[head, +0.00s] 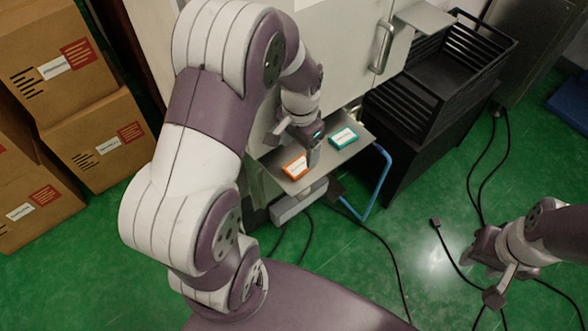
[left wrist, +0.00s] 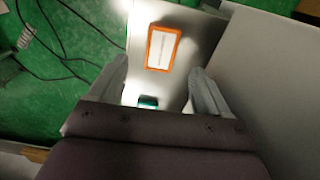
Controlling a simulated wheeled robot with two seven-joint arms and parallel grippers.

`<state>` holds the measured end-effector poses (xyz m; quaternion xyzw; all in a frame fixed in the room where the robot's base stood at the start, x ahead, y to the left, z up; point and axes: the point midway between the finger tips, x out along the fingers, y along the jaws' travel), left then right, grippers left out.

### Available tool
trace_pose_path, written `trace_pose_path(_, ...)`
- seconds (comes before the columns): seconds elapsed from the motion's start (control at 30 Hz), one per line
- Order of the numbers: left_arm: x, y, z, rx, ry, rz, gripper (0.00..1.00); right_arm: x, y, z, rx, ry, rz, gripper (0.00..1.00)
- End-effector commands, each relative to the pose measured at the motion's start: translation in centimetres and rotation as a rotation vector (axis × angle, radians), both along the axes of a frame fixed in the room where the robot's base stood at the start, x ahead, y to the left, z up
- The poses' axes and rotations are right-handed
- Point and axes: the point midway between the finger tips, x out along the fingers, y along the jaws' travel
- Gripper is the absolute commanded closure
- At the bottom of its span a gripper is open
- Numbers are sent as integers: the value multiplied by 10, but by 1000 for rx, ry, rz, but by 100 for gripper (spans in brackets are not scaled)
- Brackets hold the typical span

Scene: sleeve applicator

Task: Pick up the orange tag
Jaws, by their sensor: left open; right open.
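The orange tag (head: 295,167) lies flat on a grey metal shelf (head: 355,150) on the front of the white machine. It has an orange rim and a white label, and it also shows in the left wrist view (left wrist: 162,48). The teal tag (head: 343,138) lies to its right on the same shelf. My left gripper (head: 312,150) is open above the shelf, close to the orange tag. In the left wrist view the orange tag is ahead of the fingers, not between them. My right gripper (head: 488,275) is open and empty over the floor at the right.
Black crates (head: 425,95) stand on a dark stand right of the shelf. A blue bent tube (head: 376,190) is beside the shelf's right edge. Cardboard boxes (head: 95,140) are stacked at the left. Black cables (head: 390,255) lie on the green floor.

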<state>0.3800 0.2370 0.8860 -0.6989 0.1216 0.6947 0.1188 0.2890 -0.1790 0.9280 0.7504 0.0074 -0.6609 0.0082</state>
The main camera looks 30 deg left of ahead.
Motion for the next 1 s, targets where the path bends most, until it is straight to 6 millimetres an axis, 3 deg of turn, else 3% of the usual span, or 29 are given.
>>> trace_pose_path(0.33,-4,4,-54,0,-1,1,22,0,0,-4,0,0,0,57)
trace_pose_path(0.6,-4,4,-60,0,-2,1,22,0,0,-4,0,0,0,57)
trace_pose_path(0.67,-4,4,-60,0,-2,1,39,0,0,-4,0,0,0,57)
trace_pose_path(0.8,-4,4,-60,0,-2,1,82,0,0,-4,0,0,0,57)
trace_pose_path(1.0,-4,4,-60,0,-3,1,82,0,0,-4,0,0,0,57)
